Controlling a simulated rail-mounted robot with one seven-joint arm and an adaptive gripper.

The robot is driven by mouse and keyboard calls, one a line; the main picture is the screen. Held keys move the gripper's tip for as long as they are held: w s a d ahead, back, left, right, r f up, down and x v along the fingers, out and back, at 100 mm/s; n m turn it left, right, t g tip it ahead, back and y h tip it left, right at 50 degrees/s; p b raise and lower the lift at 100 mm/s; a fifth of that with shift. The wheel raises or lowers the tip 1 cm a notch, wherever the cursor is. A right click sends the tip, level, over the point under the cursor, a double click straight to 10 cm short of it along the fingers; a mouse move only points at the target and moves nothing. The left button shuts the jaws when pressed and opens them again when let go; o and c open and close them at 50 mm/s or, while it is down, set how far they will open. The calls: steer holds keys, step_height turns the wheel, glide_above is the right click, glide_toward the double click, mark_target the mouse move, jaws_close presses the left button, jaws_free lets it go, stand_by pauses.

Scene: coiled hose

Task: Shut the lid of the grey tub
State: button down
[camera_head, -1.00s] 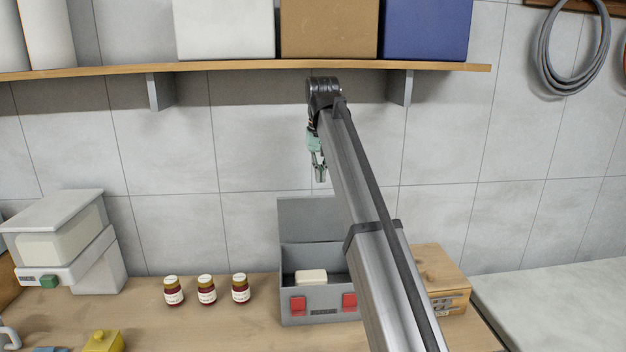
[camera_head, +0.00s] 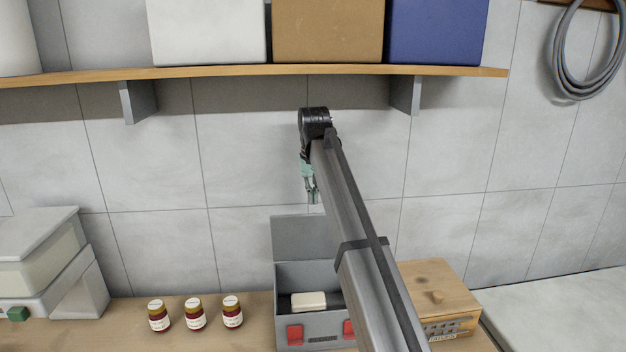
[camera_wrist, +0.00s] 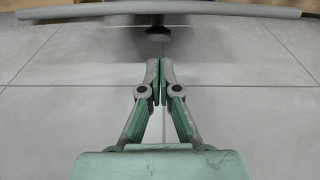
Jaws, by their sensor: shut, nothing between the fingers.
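The grey tub (camera_head: 321,341) stands on the workbench with red latches on its front. Its grey lid (camera_head: 297,237) is open and stands upright at the back of the tub. A pale block (camera_head: 309,301) lies inside. My gripper (camera_head: 315,200) is shut and empty, just above the lid's top edge in the head view. The wrist view shows its fingertips (camera_wrist: 159,66) together in front of the tiled wall, with a long grey edge (camera_wrist: 160,14) across the top; I cannot tell for sure whether that is the lid. My arm hides the tub's right side.
Several things flank the tub: small jars (camera_head: 195,315) on the left and a wooden box (camera_head: 436,292) on the right. A shelf (camera_head: 250,72) with boxes runs above my gripper. A white scale-like appliance (camera_head: 45,265) stands far left.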

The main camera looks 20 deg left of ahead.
steer(key=shift+w+a+f+p, duration=0.1)
steer(key=shift+w+f+p, duration=0.1)
steer(key=shift+f, duration=0.65)
steer(key=shift+w+f+p, duration=0.1)
steer(key=shift+f+p, duration=0.1)
steer(key=shift+f, duration=0.6)
